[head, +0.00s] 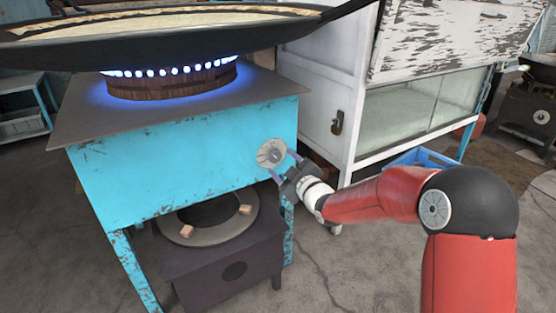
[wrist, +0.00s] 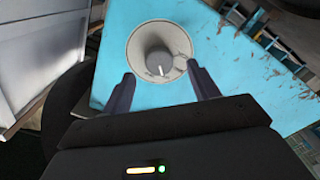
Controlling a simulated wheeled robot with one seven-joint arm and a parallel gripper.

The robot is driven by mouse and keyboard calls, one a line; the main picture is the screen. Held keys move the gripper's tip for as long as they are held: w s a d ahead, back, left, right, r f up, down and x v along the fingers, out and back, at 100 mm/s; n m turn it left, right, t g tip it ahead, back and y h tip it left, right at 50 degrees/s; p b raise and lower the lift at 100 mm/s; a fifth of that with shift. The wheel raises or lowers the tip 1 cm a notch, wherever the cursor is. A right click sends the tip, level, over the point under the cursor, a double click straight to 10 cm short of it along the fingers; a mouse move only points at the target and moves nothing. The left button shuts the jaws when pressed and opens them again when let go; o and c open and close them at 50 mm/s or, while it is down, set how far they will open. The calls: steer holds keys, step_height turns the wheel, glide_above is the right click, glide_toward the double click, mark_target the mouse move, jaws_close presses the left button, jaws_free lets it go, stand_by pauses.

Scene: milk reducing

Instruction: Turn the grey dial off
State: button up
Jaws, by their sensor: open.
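The grey dial (head: 271,153) sits on the front face of the blue stove (head: 180,145), near its right end. In the wrist view the dial (wrist: 158,52) is a round plate with a raised knob at its middle. My gripper (head: 283,163) is open in front of the dial. In the wrist view the two fingers of my gripper (wrist: 161,84) stand apart at the dial's lower left and lower right. The knob lies ahead, between the finger lines; whether a finger touches the plate I cannot tell. Blue flames (head: 170,72) burn on the burner.
A wide black pan (head: 180,45) with pale contents sits above the burner. A dark lower stove (head: 225,255) with a round ring stands below. A white cabinet (head: 318,110) stands close on the right, with a blue crate (head: 425,157) beyond. Concrete floor lies open in front.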

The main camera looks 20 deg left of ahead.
mark_target(277, 158)
steer(key=shift+x, duration=1.95)
steer(key=c, duration=1)
steer(key=shift+f+m, duration=0.1)
steer(key=shift+m, duration=0.2)
steer(key=shift+m+b, duration=1.05)
steer(key=shift+m, duration=0.15)
steer(key=m+b, duration=0.1)
steer(key=m, duration=0.3)
steer(key=shift+m, duration=0.7)
